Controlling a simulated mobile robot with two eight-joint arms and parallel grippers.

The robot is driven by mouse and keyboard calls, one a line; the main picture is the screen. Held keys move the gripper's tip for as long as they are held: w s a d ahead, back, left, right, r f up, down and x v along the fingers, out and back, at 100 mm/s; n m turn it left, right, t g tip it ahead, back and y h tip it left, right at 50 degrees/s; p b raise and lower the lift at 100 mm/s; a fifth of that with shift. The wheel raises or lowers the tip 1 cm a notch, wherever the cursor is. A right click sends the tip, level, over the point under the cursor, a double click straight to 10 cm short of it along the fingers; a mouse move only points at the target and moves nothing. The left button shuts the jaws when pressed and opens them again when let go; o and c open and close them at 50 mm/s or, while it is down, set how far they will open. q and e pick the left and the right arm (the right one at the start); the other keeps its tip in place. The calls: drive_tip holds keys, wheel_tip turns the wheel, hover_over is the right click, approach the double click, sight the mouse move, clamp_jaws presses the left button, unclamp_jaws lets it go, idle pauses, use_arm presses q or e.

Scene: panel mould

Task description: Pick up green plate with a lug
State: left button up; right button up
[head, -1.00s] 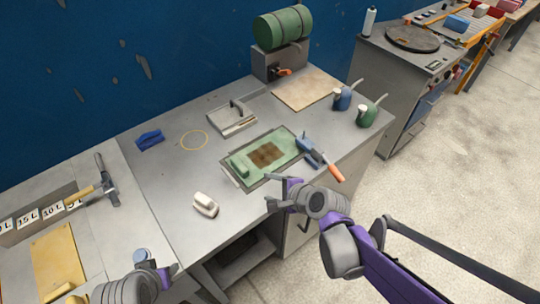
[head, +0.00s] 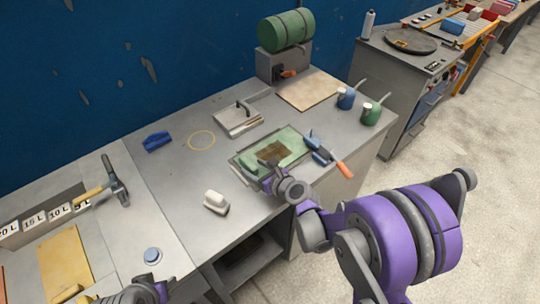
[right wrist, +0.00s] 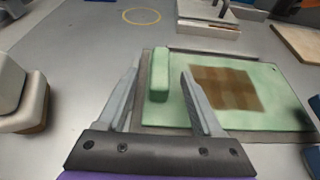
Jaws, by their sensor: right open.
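The green plate (head: 290,138) lies flat in a dark shallow frame on the grey bench, with a brown checked patch (head: 272,151) on it. In the right wrist view the plate (right wrist: 284,110) has a raised green lug (right wrist: 159,76) near its left end.
A white-topped block (head: 216,202) lies left of the plate. A blue tool with an orange handle (head: 330,153) lies close on the right. A grey tray (head: 238,119) and a yellow ring (head: 201,140) lie behind. A hammer (head: 115,182) lies farther left.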

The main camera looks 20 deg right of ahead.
drive_tip(key=x, duration=0.4)
clamp_jaws()
idle(1.4)
